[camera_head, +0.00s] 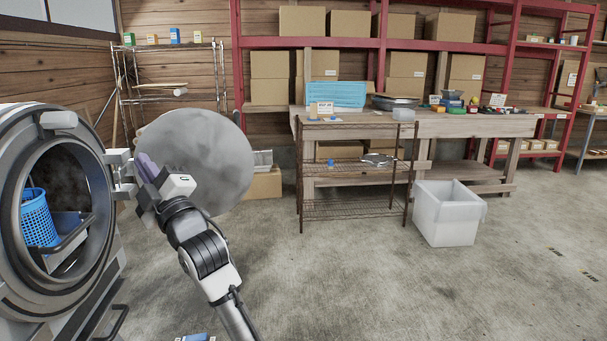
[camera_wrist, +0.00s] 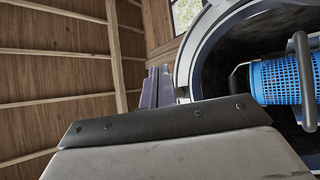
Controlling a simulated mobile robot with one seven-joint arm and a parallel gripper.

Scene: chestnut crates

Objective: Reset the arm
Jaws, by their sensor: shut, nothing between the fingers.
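My arm reaches up from the bottom of the head view. My gripper (camera_head: 147,166) is at its end, with purple-grey fingers, in front of the open round door (camera_head: 205,160) of a grey drum-shaped machine (camera_head: 20,150). The fingers look close to the door's hinge side; I cannot tell whether they touch it. In the wrist view my gripper (camera_wrist: 157,88) shows its fingers together and empty, left of the machine's round opening (camera_wrist: 190,60).
A blue basket (camera_head: 40,218) sits inside the machine; it also shows in the wrist view (camera_wrist: 275,80). A wire rack (camera_head: 350,212), a white bin (camera_head: 448,215) and a wooden workbench (camera_head: 460,126) stand to the right. The floor at front right is clear.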

